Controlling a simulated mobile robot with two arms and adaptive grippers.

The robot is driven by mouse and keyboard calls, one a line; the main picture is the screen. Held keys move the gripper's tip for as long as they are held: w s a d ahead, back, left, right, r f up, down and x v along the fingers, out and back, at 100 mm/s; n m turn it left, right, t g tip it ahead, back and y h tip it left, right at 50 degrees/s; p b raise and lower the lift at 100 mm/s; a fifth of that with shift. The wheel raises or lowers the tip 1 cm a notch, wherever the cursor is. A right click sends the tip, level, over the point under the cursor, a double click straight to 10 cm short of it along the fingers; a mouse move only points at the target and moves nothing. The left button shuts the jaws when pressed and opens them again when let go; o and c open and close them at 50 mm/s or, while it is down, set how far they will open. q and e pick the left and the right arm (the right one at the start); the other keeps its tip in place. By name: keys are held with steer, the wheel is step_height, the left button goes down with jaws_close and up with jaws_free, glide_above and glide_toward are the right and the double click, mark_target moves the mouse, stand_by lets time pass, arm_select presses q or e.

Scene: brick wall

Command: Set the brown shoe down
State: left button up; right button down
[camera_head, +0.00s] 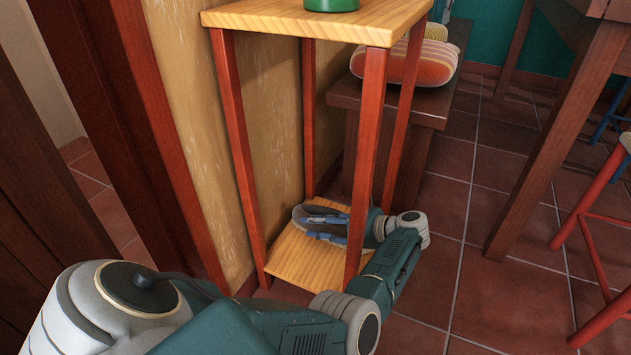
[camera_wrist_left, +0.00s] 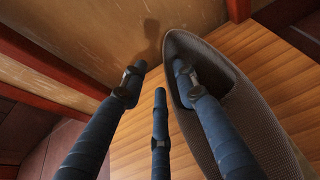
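The brown shoe (camera_wrist_left: 262,112) rests on the slatted wooden lower shelf (camera_head: 302,260) of a tall red-legged stand. In the head view only a greyish part of the shoe (camera_head: 299,213) shows beside the blue fingers; the rest is hidden. My left gripper (camera_head: 322,228) reaches in low between the stand's legs. In the left wrist view its fingers (camera_wrist_left: 155,85) are spread. One finger is inside the shoe's opening and the other two are outside it. A gap shows between the left finger and the shoe's side. My right gripper is not in view.
The stand's top (camera_head: 320,18) holds a green object (camera_head: 331,4). A front red leg (camera_head: 369,165) stands close to my left gripper. A yellow wall (camera_head: 205,110) is behind the stand. A dark bench (camera_head: 400,105) with a striped cushion (camera_head: 418,62) is beyond it.

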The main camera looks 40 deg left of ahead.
arm_select(q)
steer(key=p+v, duration=0.1)
steer(key=v, duration=0.9)
steer(key=shift+w+d+r+p, duration=0.15)
steer(key=shift+d+p, duration=0.15)
steer(key=shift+d, duration=0.05)
steer(key=shift+w+d+r, duration=0.1)
steer(key=shift+d+r, duration=0.2)
steer(key=shift+d, duration=0.2)
